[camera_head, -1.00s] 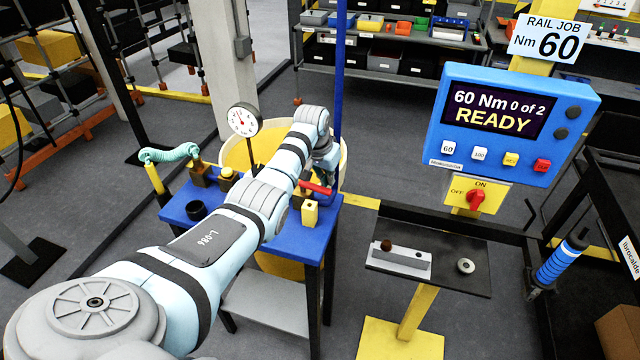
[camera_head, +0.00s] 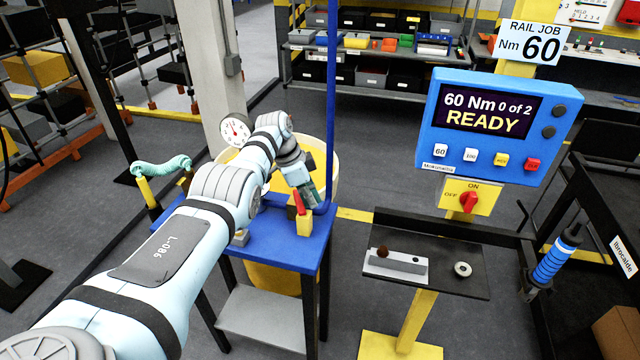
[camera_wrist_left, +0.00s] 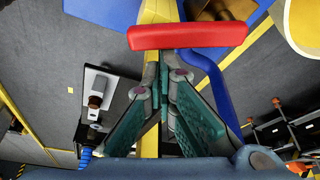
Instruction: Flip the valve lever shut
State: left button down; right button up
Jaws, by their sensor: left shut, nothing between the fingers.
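The red valve lever (camera_head: 299,202) sits above a small yellow block (camera_head: 305,226) at the right side of the blue bench (camera_head: 280,244). It looks narrow and steep in the head view. In the left wrist view the red lever (camera_wrist_left: 188,36) spans crosswise just beyond the fingertips. My left gripper (camera_head: 312,198) is beside the lever, on its right in the head view. Its green-padded fingers (camera_wrist_left: 166,78) are closed together with nothing between them. I cannot tell whether they touch the lever. My arm hides much of the bench. My right gripper is out of view.
A blue post (camera_head: 331,110) rises close behind my left gripper. A dial gauge (camera_head: 235,131) and a pale-yellow drum (camera_head: 328,165) stand around the bench.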

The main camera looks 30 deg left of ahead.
aim_at(302, 207)
pick_arm(q)
jog(key=shift+s+a+m, duration=0.1)
jog(key=shift+s+m, duration=0.05)
jog(key=shift+m, duration=0.25)
jog(key=shift+s+a, duration=0.1)
jog(key=shift+s+a+p, duration=0.75)
jog(key=shift+s+a, duration=0.05)
jog(key=shift+s, duration=0.15)
jog(key=w+p+v, duration=0.2)
jog(key=p+v, duration=0.3)
jog(key=v, duration=0.4)
jog(key=shift+s+a+r, duration=0.35)
jog(key=shift+s+r, duration=0.1)
